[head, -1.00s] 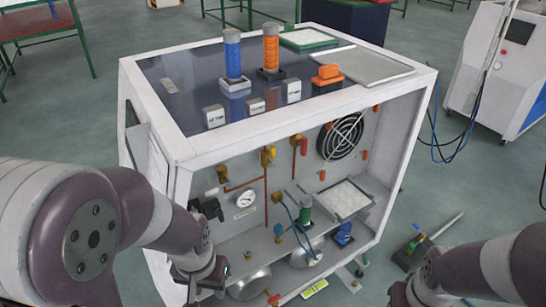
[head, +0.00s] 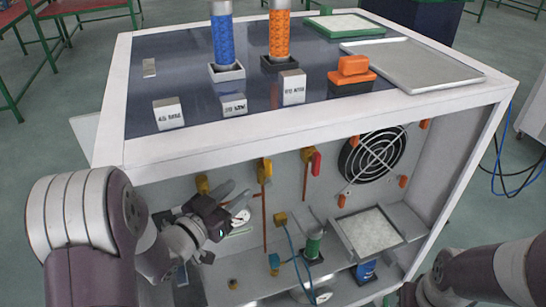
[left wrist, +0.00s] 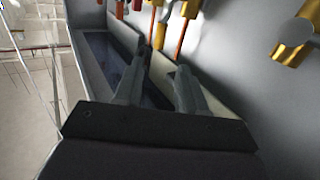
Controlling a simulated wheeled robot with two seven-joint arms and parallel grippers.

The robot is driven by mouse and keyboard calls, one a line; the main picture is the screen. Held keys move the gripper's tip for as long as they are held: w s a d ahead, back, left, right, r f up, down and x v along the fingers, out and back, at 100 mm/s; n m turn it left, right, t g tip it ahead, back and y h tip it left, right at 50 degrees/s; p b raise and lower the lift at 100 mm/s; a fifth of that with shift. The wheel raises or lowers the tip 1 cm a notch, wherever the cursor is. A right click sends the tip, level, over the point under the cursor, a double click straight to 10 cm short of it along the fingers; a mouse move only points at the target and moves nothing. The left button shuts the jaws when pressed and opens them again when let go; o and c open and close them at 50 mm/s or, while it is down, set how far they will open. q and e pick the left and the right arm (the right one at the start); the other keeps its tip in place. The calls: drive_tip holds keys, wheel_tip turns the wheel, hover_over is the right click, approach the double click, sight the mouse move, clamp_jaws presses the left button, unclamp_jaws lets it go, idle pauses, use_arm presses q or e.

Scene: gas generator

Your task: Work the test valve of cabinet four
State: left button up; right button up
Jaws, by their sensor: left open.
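The white cabinet (head: 310,135) stands open at the front. On its back wall are a yellow valve with a red handle (head: 314,163), a yellow valve on a copper pipe (head: 265,172) and a yellow fitting (head: 202,185) behind my left gripper. I cannot tell which is the test valve. My left gripper (head: 240,196) is open and empty inside the cabinet's left part, in front of the gauge (head: 240,217), partly hiding it. In the left wrist view, its two fingers (left wrist: 165,72) are spread, with yellow fittings (left wrist: 292,43) beyond.
On the cabinet top stand a blue cylinder (head: 222,40), an orange cylinder (head: 279,38), labelled blocks (head: 168,113), an orange part (head: 352,74) and a metal tray (head: 415,66). A fan (head: 372,153) and a tilted panel (head: 368,232) are inside, right. A blue hose (head: 292,262) hangs low.

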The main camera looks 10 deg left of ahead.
sight(266, 166)
use_arm(q)
drive_tip(key=x, duration=1.2)
drive_tip(key=shift+d+r, duration=0.15)
clamp_jaws()
